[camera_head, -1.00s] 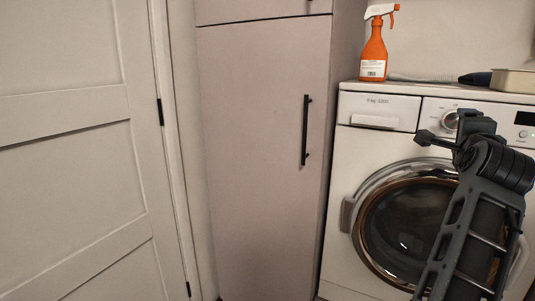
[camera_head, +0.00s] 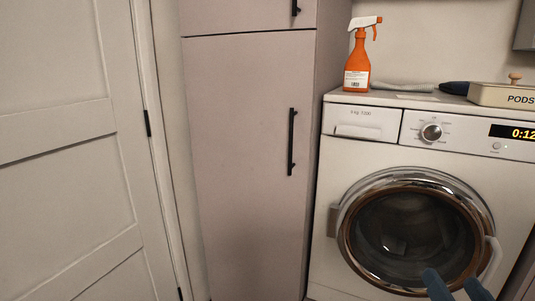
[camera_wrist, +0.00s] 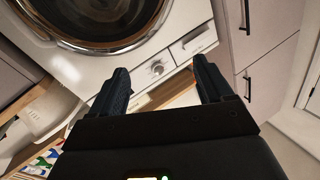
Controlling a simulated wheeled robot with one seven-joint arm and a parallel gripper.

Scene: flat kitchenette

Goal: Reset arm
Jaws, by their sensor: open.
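My gripper (camera_wrist: 162,84) shows in the wrist view with its two dark fingers apart and nothing between them. It points toward the front of the washing machine, which appears upside down there. In the head view, two dark blue-grey tips of my arm or gripper (camera_head: 455,288) show at the bottom edge, in front of the washing machine door. The rest of the arm is out of that view.
The white washing machine (camera_head: 365,122) stands at the right with its round door closed. On top are an orange spray bottle (camera_head: 357,60), a grey cloth-like item (camera_head: 402,87) and a PODS box (camera_head: 505,95). A tall closed cabinet (camera_head: 245,150) stands left of it, beside a closed door (camera_head: 60,140).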

